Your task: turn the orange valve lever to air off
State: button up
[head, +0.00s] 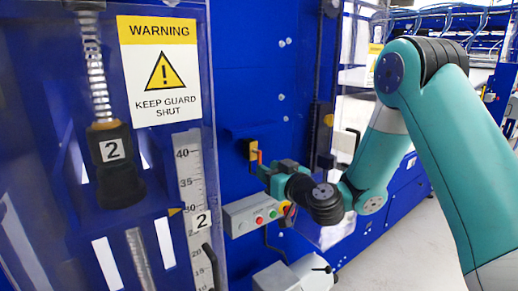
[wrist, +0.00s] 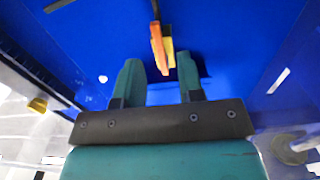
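The orange valve lever (head: 260,157) is on a yellow plate (head: 252,147) on the blue machine wall in the head view, partly hidden by my gripper (head: 264,170). In the wrist view the lever (wrist: 157,48) is a narrow orange bar in front of the yellow piece (wrist: 169,53). My gripper (wrist: 159,66) is open, with two teal fingers apart. The lever's near end appears between the fingertips in the wrist view. I see no finger clearly touching it. No air on or air off marking is legible.
A grey control box (head: 250,213) with coloured buttons is below my gripper. A clear guard with a warning sign (head: 160,68) stands at the left, beside a numbered scale (head: 188,180). The blue wall (head: 250,60) above the lever is mostly clear.

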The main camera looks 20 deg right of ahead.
jog(key=shift+p+x, duration=2.3)
jog(key=shift+p, duration=0.35)
grip_shut()
